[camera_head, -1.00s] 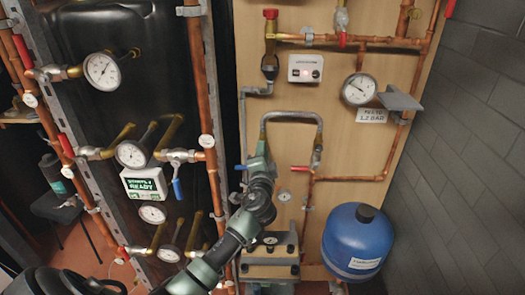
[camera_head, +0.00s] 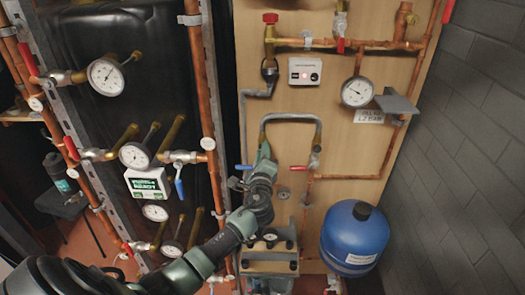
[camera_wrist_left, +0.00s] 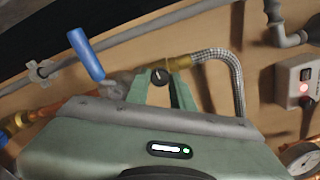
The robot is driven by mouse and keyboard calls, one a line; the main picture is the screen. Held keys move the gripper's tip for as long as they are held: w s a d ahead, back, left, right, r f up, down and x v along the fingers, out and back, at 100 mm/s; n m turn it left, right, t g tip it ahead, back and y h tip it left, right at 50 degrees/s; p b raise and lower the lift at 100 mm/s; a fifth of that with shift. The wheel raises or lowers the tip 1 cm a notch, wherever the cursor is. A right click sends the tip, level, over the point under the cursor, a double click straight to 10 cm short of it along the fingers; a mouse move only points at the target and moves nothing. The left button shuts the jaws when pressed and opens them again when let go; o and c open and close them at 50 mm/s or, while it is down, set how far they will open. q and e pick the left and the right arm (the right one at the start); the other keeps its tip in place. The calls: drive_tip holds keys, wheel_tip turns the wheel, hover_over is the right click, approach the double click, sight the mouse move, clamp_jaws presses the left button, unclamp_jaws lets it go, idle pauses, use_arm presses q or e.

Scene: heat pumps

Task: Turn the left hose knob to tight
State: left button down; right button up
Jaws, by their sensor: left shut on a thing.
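A grey braided hose (camera_head: 291,116) arches across the wooden panel, and it also shows in the wrist view (camera_wrist_left: 229,72). A brass fitting (camera_wrist_left: 179,62) is at its end there. A small dark round knob (camera_wrist_left: 160,76) with a light mark sits by this fitting. My left gripper (camera_head: 264,146) is at the left end of the hose, covering most of that end in the head view. In the wrist view my left gripper (camera_wrist_left: 160,84) has its fingers on either side of the knob, shut on it. My right gripper is not in view.
A blue-handled lever (camera_head: 243,167) is close left of my gripper, also in the wrist view (camera_wrist_left: 86,55). A red lever (camera_head: 299,168) is to the right. A white control box (camera_head: 305,71) is above. A blue tank (camera_head: 355,239) stands lower right.

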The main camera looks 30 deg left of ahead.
use_arm(q)
drive_tip(key=shift+f+m, duration=0.15)
drive_tip(key=shift+m, duration=0.35)
drive_tip(key=c, duration=1.2)
unclamp_jaws()
drive_tip(key=b+v, duration=0.1)
drive_tip(key=v, duration=0.7)
drive_tip(key=shift+b, duration=0.35)
drive_tip(key=shift+a, duration=0.1)
